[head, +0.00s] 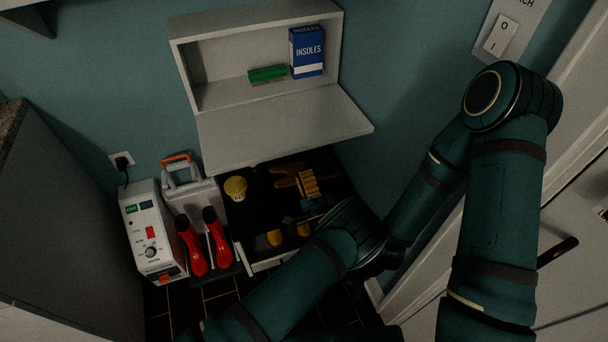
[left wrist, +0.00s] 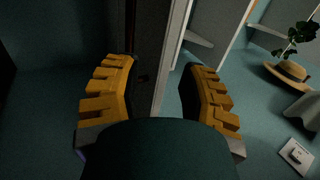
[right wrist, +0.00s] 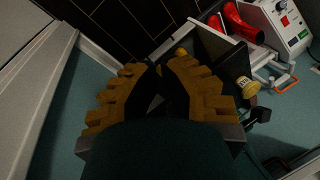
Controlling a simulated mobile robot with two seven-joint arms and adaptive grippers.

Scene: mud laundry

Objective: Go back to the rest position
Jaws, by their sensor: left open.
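My left arm comes in from the lower left of the head view. In the right wrist view the right gripper's fingers (right wrist: 160,72) lean close together at the tips. I cannot tell whether they meet or hold anything.
The wall cabinet (head: 226,97) has its flap down, with a blue insoles box (head: 307,52) and a green brush (head: 267,74) inside. Red boots (head: 191,246) stand beside a white machine (head: 152,231). A door frame is at right.

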